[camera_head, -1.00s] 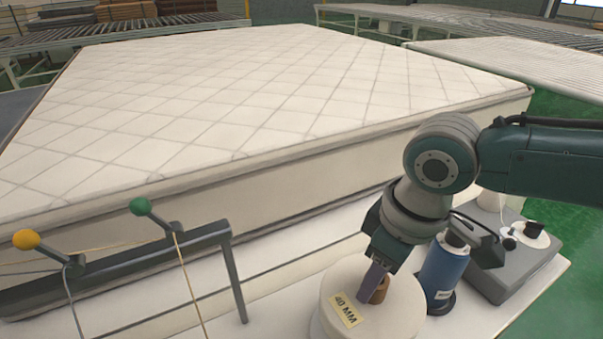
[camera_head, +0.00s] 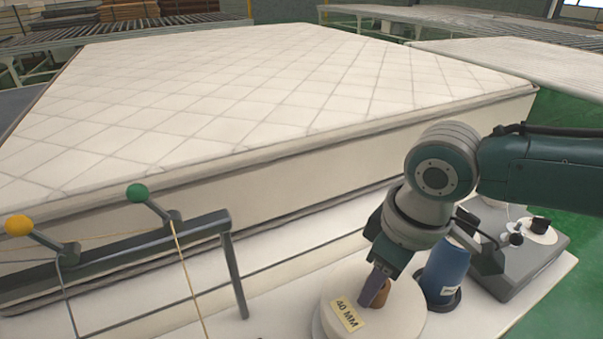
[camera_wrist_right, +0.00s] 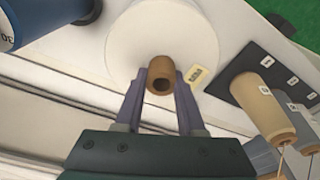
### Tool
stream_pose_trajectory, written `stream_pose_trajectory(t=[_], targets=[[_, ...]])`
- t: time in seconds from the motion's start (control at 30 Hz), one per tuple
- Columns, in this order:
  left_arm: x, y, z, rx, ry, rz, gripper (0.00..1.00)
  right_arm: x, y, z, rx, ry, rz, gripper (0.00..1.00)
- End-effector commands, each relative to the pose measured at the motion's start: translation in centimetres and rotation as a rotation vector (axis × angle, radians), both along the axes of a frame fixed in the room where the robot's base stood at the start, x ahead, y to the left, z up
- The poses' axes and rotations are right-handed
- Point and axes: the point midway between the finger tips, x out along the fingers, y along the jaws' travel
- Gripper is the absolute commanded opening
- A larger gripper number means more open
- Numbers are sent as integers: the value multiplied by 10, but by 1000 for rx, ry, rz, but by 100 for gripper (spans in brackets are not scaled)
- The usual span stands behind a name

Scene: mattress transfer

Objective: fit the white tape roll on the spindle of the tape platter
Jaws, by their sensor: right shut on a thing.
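The white tape roll (camera_head: 395,326) is a thick disc with a brown core and a "40 MM" label. It is near the bottom right of the head view and also shows in the right wrist view (camera_wrist_right: 140,40). My right gripper (camera_head: 376,292) points down over it, its two purple fingers shut on either side of the brown core (camera_wrist_right: 160,75). The core's opening looks dark. I cannot pick out the platter or its spindle for sure; what lies under the roll is hidden, and I cannot tell whether it rests on something. My left gripper is not in view.
A blue spool (camera_head: 446,268) on a dark base stands close right of the roll. A grey machine (camera_head: 520,265) with a white disc (camera_head: 541,236) is farther right. A rail with yellow (camera_head: 18,225) and green (camera_head: 137,193) knobs is left; a mattress (camera_head: 270,100) lies behind.

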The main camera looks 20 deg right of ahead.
Motion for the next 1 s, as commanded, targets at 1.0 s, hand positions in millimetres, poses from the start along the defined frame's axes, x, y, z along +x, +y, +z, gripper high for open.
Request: stream_pose_trajectory(t=[1.0], targets=[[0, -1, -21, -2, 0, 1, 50, -3, -3, -28, -7, 9, -2, 0]])
